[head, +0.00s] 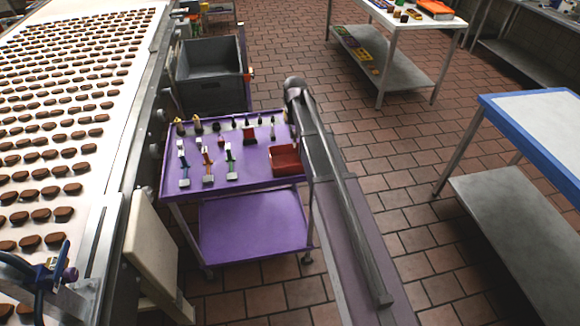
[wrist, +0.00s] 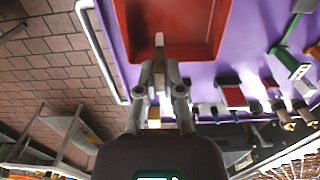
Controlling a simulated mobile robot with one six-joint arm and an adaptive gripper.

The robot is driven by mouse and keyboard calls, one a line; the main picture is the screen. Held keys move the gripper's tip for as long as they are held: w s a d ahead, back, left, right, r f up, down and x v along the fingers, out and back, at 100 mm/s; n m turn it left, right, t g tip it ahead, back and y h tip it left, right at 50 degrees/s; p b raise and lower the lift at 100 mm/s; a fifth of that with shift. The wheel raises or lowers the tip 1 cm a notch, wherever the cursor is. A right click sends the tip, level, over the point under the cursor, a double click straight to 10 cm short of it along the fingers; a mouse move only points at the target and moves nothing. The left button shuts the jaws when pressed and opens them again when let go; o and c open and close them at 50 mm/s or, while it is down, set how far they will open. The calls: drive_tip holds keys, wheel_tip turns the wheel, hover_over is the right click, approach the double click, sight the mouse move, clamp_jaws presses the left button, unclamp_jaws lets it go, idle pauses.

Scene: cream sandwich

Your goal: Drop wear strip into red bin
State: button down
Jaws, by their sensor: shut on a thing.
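My gripper (wrist: 159,70) is shut on a small pale strip, the wear strip (wrist: 159,42), whose end sticks out past the fingertips. The red bin (wrist: 128,40) fills the top middle of the wrist view, and the strip's tip overlaps its near wall there. I cannot tell the height of the strip above the bin. In the head view the red bin (head: 291,168) sits at the right front corner of the purple cart (head: 258,183). My arm passes beside it and hides the gripper and strip in that view.
Several tools with coloured handles (head: 208,165) stand on the cart left of the bin, with small parts along its back edge. A grey crate (head: 209,75) is behind the cart. A conveyor (head: 100,165) with brown biscuits runs at left. A blue-edged table (head: 535,115) stands at right.

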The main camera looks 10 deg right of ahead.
sight(294, 145)
drive_tip(key=shift+w+f, duration=0.1)
drive_tip(key=shift+f, duration=0.25)
idle(0.3)
drive_tip(key=shift+f+b, duration=2.85)
drive_tip(key=shift+b, duration=0.2)
drive_tip(key=c, duration=0.7)
unclamp_jaws()
drive_tip(key=shift+r, duration=0.15)
wheel_tip(294, 145, up, 6)
drive_tip(key=p, duration=0.6)
drive_tip(key=shift+r+p, duration=0.15)
drive_tip(key=shift+p, duration=0.15)
drive_tip(key=s+r+p, duration=0.2)
drive_tip(key=r+p, duration=0.5)
drive_tip(key=s+a+r+p, duration=0.1)
drive_tip(key=s+r+p, duration=0.2)
drive_tip(key=r+p, duration=0.4)
drive_tip(key=shift+s+a, duration=0.3)
